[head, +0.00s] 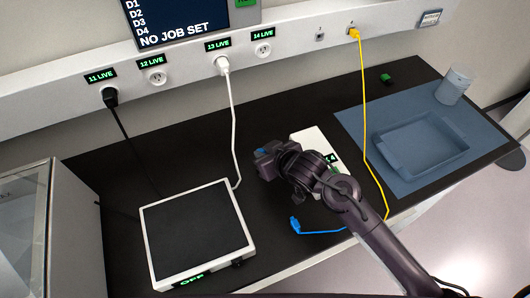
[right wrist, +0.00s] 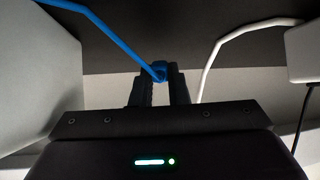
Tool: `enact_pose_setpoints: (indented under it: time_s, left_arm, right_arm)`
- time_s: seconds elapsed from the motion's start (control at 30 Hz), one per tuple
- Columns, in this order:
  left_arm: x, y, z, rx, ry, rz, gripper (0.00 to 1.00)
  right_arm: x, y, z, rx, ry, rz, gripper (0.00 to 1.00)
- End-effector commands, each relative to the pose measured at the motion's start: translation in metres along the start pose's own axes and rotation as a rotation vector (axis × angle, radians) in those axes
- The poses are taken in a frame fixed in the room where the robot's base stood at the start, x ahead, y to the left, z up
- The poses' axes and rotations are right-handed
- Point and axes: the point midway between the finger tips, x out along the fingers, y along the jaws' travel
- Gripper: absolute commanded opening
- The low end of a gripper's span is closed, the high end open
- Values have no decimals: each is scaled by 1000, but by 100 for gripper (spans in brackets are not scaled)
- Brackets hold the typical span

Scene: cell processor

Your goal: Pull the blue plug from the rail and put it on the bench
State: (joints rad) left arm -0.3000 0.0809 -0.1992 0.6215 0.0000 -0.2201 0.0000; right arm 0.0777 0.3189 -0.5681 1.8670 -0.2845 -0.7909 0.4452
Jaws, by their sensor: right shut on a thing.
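My right gripper (head: 263,158) is over the dark bench (head: 285,103), left of a white box. I cannot tell whether the plug touches the bench. The rail (head: 190,66) is on the wall behind, with no blue plug in it. My left gripper is not in view.
The rail holds a black plug (head: 110,97), a white plug (head: 223,65) and a yellow plug (head: 354,34). A white-framed pad (head: 150,245) is at left, the white box (head: 307,136) in the middle, a blue tray (head: 405,150) at right. The bench behind my gripper is clear.

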Motion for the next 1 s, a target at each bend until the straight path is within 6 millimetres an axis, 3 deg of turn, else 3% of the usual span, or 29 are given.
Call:
enact_pose_setpoints:
  time_s: [0.3, 0.33, 0.53, 0.83, 1.0]
  left_arm:
    - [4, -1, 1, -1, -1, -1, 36]
    - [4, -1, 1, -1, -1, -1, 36]
    - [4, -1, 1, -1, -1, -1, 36]
    - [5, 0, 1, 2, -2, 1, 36]
    - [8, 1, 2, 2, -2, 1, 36]
  right_arm:
    - [2, 0, 2, 0, 1, 1, 0]
    - [2, 0, 2, 0, 1, 1, 16]
    - [2, 0, 2, 0, 1, 1, 40]
    - [0, 0, 3, 0, 1, 0, 40]
    - [-20, 1, 4, -1, 1, 1, 40]
